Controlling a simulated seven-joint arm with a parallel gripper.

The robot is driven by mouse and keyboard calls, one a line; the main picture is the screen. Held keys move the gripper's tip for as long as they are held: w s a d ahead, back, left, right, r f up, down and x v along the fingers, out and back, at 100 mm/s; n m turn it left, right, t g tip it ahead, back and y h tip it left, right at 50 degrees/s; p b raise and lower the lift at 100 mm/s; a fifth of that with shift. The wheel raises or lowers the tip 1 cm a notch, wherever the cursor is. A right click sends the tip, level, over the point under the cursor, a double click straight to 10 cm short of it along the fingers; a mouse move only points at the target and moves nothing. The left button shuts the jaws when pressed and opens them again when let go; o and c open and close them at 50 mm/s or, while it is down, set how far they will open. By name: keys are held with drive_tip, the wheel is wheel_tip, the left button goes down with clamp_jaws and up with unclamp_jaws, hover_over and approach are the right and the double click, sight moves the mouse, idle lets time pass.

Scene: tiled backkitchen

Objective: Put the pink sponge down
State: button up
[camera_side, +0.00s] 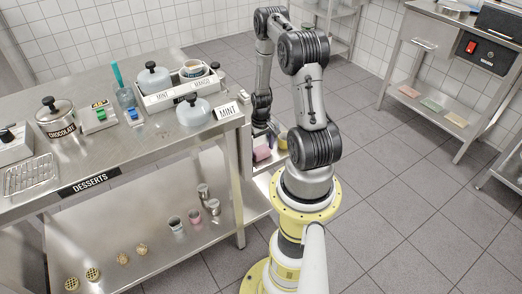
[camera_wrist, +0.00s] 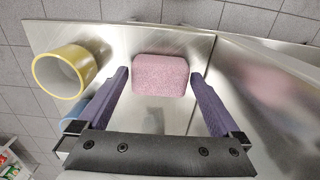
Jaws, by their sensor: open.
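The pink sponge (camera_wrist: 160,75) lies on a bare metal shelf (camera_wrist: 115,40) in the wrist view. My gripper (camera_wrist: 160,78) is open, with one purple finger on each side of the sponge and a gap showing at both sides. In the side view my gripper (camera_side: 270,135) is small, beyond the end of the desserts table. The sponge (camera_side: 262,153) shows there as a small pink patch below it, partly hidden by my arm.
A yellow-rimmed cup (camera_wrist: 62,72) stands left of the sponge, with a blue item (camera_wrist: 75,127) near it. A metal panel (camera_wrist: 265,85) rises on the right. The desserts table (camera_side: 150,160) carries pots and holders.

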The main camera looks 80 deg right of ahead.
wheel_tip(320, 180, up, 11)
idle(0.3)
drive_tip(key=shift+r, duration=0.15)
idle(0.3)
wheel_tip(320, 180, up, 11)
drive_tip(key=g, duration=0.2)
hover_over(261, 149)
drive_tip(key=s+a, duration=0.4)
drive_tip(key=a, duration=0.1)
drive_tip(key=w+a+r+n+t+h, duration=0.15)
drive_tip(key=w+a+r+n, duration=0.35)
drive_tip(key=a+r, duration=0.5)
drive_tip(key=s+a+r+n+t, duration=0.1)
drive_tip(key=a+r+n+t, duration=0.1)
drive_tip(key=a+r, duration=0.3)
drive_tip(key=s+a+r+n+t+y, duration=0.1)
drive_tip(key=a+r+t, duration=0.3)
drive_tip(key=a, duration=0.8)
drive_tip(key=shift+s+r+n, duration=0.3)
drive_tip(key=shift+r+n, duration=0.1)
drive_tip(key=shift+n, duration=0.1)
drive_tip(key=shift+y, duration=0.25)
